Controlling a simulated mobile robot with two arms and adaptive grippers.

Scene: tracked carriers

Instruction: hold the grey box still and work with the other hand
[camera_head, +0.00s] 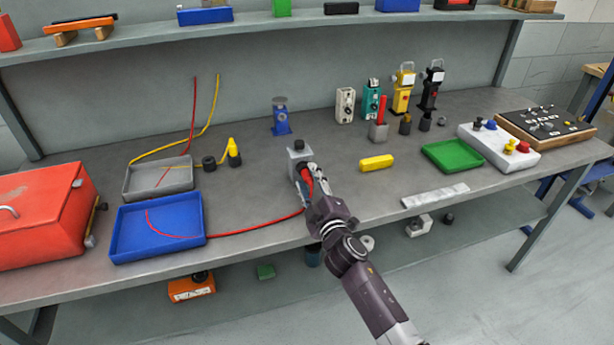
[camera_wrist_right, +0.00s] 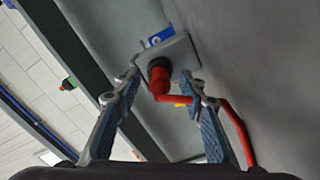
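The grey box (camera_head: 298,150) stands upright on the bench near the middle, partly behind my right gripper. In the right wrist view the grey box (camera_wrist_right: 181,54) shows a round black socket with a red plug (camera_wrist_right: 160,82) at it. A red cable (camera_head: 255,229) runs from the plug across the bench into the blue tray (camera_head: 113,234). My right gripper (camera_head: 306,172) is at the near side of the box. In the wrist view its fingers (camera_wrist_right: 160,88) are apart, on either side of the red plug, with gaps visible. My left gripper is not in view.
A grey tray (camera_head: 132,190) and a red toolbox (camera_head: 45,215) are at the left. A blue device (camera_head: 281,118) stands behind the box. The bench between box and yellow block is clear.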

